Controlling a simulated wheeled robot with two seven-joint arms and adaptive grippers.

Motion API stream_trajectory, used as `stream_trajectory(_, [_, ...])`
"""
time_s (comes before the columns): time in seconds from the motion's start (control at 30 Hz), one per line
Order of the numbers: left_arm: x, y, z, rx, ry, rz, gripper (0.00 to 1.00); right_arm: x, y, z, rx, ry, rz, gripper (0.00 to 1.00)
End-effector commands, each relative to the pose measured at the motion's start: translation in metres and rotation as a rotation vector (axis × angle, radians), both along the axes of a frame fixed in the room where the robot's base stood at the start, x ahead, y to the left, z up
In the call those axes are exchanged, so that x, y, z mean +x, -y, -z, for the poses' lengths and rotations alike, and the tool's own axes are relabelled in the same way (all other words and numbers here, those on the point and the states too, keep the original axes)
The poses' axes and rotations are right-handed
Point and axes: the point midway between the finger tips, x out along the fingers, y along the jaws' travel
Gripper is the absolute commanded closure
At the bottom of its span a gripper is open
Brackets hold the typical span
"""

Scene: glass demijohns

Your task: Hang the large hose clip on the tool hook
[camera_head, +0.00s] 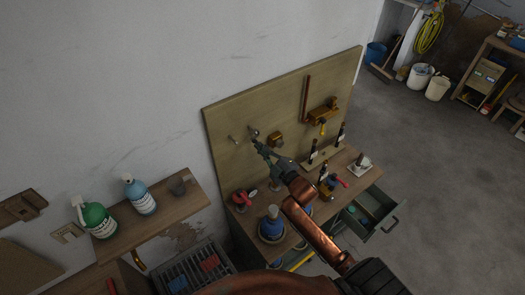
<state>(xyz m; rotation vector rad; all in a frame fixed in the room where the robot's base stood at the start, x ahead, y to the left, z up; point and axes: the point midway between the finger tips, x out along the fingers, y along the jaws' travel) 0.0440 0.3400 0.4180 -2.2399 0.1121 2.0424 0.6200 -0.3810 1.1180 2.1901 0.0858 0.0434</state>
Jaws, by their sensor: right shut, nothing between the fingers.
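An upright wooden tool board (230,112) stands at the back of the workbench. A small metal hook or peg (233,140) sticks out of its left part. Just right of it, a small grey metal piece (254,132) shows at the board. It may be the large hose clip on a hook, but it is too small to tell. My right gripper (259,144) is shut and empty, with its fingertips just below this grey piece. I cannot tell whether they touch it. My left gripper is not in view.
The workbench (240,213) holds blue-topped containers (271,224), a red item (243,198) and dark bottles (340,134). A drawer (374,208) stands open at right. A shelf (150,225) at left carries a green bottle (97,219) and a blue bottle (139,195).

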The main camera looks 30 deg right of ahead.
Motion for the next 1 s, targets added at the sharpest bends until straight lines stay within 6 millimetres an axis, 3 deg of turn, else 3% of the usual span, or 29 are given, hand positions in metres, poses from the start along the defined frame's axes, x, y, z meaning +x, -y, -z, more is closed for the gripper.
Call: stream_trajectory(1.0, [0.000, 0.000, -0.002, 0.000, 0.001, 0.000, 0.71, 0.011, -0.001, 0.000, -0.001, 0.001, -0.001, 1.00])
